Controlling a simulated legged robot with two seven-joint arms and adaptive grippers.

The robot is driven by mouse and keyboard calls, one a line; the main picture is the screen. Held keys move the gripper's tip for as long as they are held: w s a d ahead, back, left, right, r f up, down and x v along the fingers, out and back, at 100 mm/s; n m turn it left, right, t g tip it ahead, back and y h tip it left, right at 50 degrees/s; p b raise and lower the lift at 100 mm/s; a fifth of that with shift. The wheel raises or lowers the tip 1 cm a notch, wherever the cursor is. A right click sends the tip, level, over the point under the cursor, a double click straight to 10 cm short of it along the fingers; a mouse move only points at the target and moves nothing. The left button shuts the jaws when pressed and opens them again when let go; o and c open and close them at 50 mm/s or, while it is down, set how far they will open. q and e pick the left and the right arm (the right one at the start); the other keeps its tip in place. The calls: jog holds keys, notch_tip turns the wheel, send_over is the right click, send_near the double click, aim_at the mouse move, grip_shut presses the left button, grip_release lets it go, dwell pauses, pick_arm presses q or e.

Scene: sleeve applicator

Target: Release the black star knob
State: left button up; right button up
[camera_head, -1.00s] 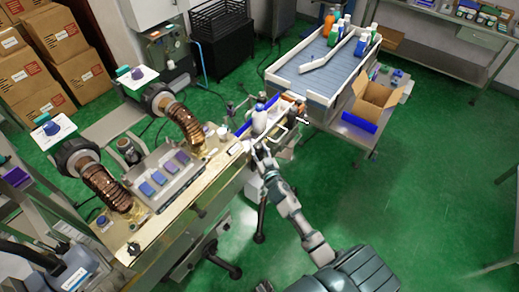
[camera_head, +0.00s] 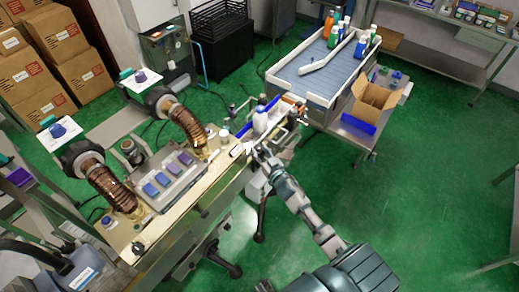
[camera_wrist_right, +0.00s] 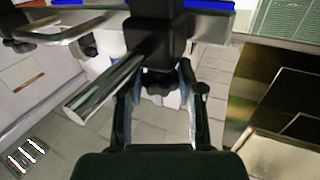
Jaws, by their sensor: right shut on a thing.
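The black star knob (camera_wrist_right: 157,84) shows in the right wrist view, on the underside of a black block with a metal rod beside it. My right gripper (camera_wrist_right: 160,76) has one finger on each side of the knob and is shut on it. In the head view my right gripper (camera_head: 259,152) is at the near edge of the machine bench, below a white bottle (camera_head: 260,119). The knob is too small to make out there. My left gripper is not in view.
Metal rails and blue strips (camera_wrist_right: 207,5) lie just above the fingers in the wrist view. The bench (camera_head: 190,212) runs to the lower left. A bottle tray (camera_head: 310,93) and an open carton (camera_head: 371,103) stand to the right.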

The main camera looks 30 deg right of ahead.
jog(key=n+y, duration=0.1)
jog(key=y+p, duration=0.1)
jog(key=shift+d+r+n+y, duration=0.2)
jog(key=shift+d+n+y, duration=0.05)
jog(key=shift+n+y, duration=0.15)
jog(key=shift+w+d+n+g+y, duration=0.15)
jog(key=shift+n+g+y, duration=0.15)
jog(key=shift+n+y, duration=0.75)
jog(key=n+y, duration=0.1)
jog(key=g+y+b, duration=0.1)
jog(key=y, duration=0.1)
jog(key=shift+f+n+y, duration=0.2)
jog(key=shift+n+y, duration=0.05)
jog(key=shift+n, duration=0.1)
jog(key=shift+d+r+n+g+y+b, duration=0.1)
jog(key=shift+n+g+y+b, duration=0.75)
jog(key=shift+y, duration=0.45)
jog(key=o, duration=1.2)
jog(key=shift+c, duration=0.2)
